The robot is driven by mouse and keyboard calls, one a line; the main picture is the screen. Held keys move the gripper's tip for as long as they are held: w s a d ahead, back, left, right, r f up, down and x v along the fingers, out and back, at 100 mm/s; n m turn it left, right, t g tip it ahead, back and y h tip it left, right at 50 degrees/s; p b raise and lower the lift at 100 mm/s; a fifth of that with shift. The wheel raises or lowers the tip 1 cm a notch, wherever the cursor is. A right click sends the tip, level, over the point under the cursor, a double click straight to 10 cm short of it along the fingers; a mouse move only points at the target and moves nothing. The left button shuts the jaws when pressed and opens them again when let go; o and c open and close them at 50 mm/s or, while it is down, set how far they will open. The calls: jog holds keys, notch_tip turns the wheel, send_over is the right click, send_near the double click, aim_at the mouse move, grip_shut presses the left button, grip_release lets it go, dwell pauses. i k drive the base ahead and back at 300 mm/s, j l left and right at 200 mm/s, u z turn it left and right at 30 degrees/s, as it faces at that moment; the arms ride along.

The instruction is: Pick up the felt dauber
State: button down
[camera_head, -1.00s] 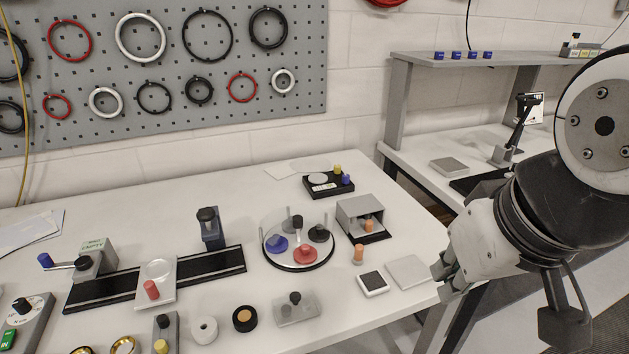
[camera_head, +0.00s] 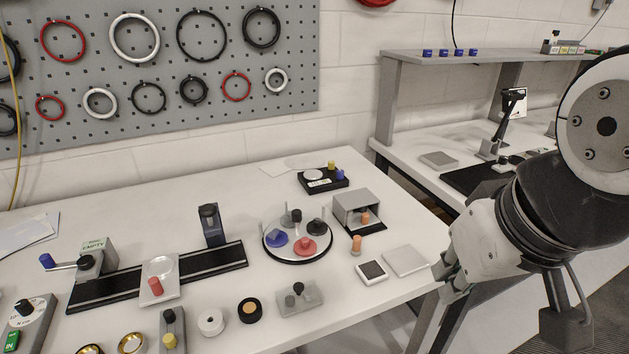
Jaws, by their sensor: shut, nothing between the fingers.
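No object is plainly marked as the felt dauber. The likeliest is a small orange-topped peg with a pale lower part (camera_head: 356,245), upright on the white bench in front of a grey open-fronted box. A similar orange peg (camera_head: 365,218) stands at that box's opening, partly shaded. I cannot tell which is the dauber. My gripper (camera_head: 441,278) is at the right, beside the bench's right edge. It is shut and empty, pointing down and left, clear of both pegs and right of a pale square plate.
Near the pegs are the grey box (camera_head: 346,205), a dark-faced square pad (camera_head: 372,271) and the pale plate (camera_head: 405,261). Left of them is a round tray (camera_head: 270,257) with coloured knobs. A black rail (camera_head: 208,265) crosses the bench's left. A second bench and shelf (camera_head: 470,66) stand behind my arm.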

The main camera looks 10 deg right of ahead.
aim_at(356, 250)
jog(key=i+j, duration=0.15)
jog(key=j, duration=0.15)
jog(key=i+j+z, duration=0.1)
jog(key=j, duration=0.2)
jog(key=i+j, duration=0.35)
jog(key=j, duration=0.25)
jog(key=z, duration=0.05)
